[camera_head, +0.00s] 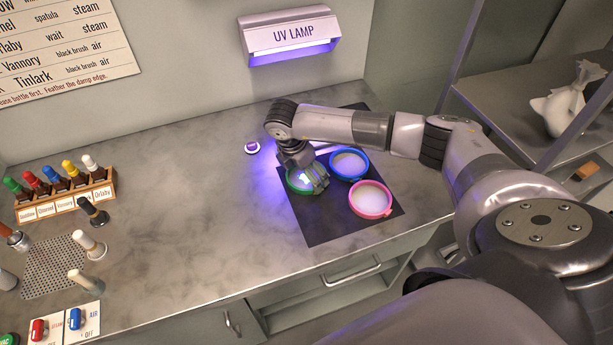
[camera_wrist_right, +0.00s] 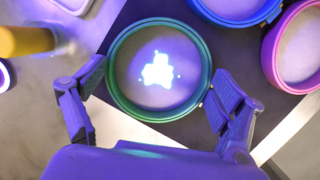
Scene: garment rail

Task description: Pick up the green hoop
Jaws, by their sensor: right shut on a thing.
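The green hoop (camera_head: 290,186) lies at the left of a dark mat (camera_head: 325,229) on the counter, partly hidden by my right gripper (camera_head: 312,181). In the wrist view the green hoop (camera_wrist_right: 113,78) holds pale fabric with a bright glowing patch (camera_wrist_right: 158,71) in it. My right gripper's fingers (camera_wrist_right: 158,82) are at opposite sides of the rim, shut on the hoop. I cannot tell whether the hoop is clear of the mat. My left gripper is not in view.
A blue hoop (camera_head: 349,165) and a pink hoop (camera_head: 370,200) lie close to its right. A UV lamp (camera_head: 292,37) hangs on the wall above. A bottle rack (camera_head: 66,205) and stampers (camera_head: 90,245) stand at the left.

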